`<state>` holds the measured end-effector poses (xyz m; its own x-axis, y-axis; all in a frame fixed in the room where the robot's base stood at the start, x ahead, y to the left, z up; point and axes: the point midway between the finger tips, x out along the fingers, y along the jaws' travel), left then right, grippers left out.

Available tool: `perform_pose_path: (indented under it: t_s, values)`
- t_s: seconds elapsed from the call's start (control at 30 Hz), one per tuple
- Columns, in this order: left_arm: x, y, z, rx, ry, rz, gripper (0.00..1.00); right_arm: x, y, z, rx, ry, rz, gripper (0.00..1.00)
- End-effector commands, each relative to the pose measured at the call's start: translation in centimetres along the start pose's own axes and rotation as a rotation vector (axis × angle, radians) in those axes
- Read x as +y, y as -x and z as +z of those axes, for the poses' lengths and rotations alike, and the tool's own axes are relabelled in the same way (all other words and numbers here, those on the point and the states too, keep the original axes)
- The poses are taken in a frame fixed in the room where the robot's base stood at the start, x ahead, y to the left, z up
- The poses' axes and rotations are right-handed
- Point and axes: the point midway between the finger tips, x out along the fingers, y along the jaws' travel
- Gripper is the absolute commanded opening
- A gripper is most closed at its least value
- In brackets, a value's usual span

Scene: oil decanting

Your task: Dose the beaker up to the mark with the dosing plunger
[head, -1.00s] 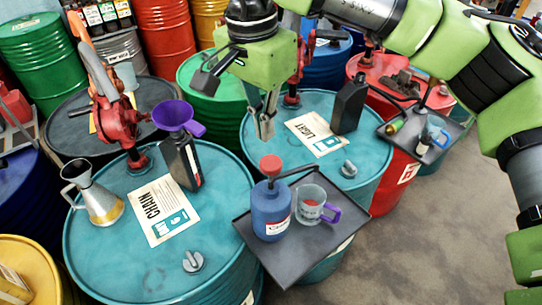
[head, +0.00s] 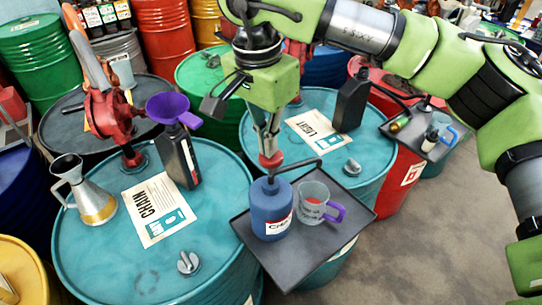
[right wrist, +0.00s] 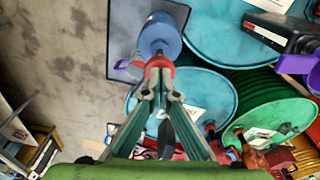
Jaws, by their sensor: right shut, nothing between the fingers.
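The blue dosing bottle (head: 271,222) stands upright on a dark grey tray (head: 288,273). Its red plunger knob (head: 270,162) is on top, and its spout reaches right over the beaker. The clear beaker (head: 311,207) with a purple handle stands right of the bottle and shows a red mark; its fill level is too small to tell. My right gripper (head: 267,150) is shut and empty, pointing down, with its fingertips at the top of the knob. The right wrist view shows the fingertips (right wrist: 161,82) at the red knob (right wrist: 159,62), with the bottle (right wrist: 160,36) beyond. My left gripper is out of view.
Left of the tray, a teal drum bears a metal jug (head: 92,195), a black bottle (head: 180,155) with a purple funnel (head: 172,110), a CHAIN sheet (head: 158,212) and a grey cap (head: 188,262). Another black bottle (head: 351,100) stands behind the tray. Grey floor lies open at right.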

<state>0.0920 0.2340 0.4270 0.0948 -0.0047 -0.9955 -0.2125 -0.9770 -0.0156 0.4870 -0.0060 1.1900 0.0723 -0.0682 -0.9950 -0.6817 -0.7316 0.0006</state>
Motion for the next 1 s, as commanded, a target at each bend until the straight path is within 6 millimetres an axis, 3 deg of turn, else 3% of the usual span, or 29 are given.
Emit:
perform_pose_path:
  t_s: [0.27,0.6,0.83,1.0]
  values:
    - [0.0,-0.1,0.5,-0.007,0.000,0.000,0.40,0.0,-0.1,0.0,0.000,0.000,0.000,0.00]
    - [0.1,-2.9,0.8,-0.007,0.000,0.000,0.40,0.0,-3.5,0.4,-0.001,0.000,0.001,0.00]
    - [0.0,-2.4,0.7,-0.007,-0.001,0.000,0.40,0.0,-2.9,0.6,-0.001,0.001,0.002,0.00]
    - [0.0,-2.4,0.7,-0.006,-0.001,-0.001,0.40,0.0,-2.0,2.4,-0.001,0.006,0.000,0.00]
